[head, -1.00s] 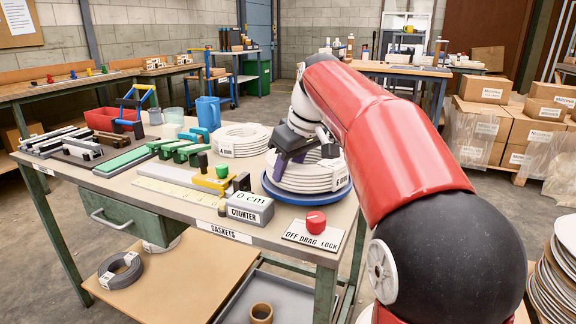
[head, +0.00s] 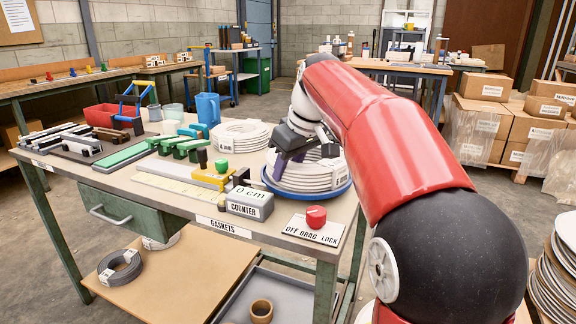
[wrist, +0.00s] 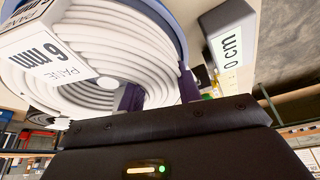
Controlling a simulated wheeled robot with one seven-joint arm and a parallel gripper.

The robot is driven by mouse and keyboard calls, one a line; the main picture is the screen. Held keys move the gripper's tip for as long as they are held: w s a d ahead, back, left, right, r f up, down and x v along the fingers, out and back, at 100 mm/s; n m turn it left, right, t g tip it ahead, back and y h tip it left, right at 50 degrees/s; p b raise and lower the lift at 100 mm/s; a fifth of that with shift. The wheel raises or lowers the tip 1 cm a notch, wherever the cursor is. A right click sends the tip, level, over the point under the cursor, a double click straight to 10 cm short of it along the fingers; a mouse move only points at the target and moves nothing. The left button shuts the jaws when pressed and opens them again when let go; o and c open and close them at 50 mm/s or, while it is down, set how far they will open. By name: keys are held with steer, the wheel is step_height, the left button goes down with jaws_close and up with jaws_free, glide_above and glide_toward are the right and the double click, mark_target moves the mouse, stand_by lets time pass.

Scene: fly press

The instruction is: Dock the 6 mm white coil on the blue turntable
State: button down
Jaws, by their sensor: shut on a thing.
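The 6 mm white coil (head: 312,177) lies on the blue turntable (head: 308,198) at the table's right end. Its 6 mm tag (wrist: 45,55) is large at the left of the wrist view, where the coil (wrist: 150,50) fills the upper left. My gripper (head: 290,160) is over the coil, pointing down, with dark purple fingers. In the wrist view my gripper (wrist: 158,92) is shut on the coil's windings. The turntable's blue rim (wrist: 178,28) curves around the coil there. The contact under the coil is hidden.
A counter box (head: 245,203) reading 0 cm stands left of the turntable. A drag knob (head: 316,216) on a plate is in front. Another white coil (head: 241,135) lies behind left. A yellow measuring strip (head: 168,192) and green blocks (head: 185,147) are further left.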

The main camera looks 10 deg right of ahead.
steer(key=c, duration=1.3)
jaws_free()
steer(key=shift+r, duration=0.1)
steer(key=shift+o, duration=0.2)
steer(key=shift+p+v, duration=1.55)
steer(key=shift+v, duration=3.85)
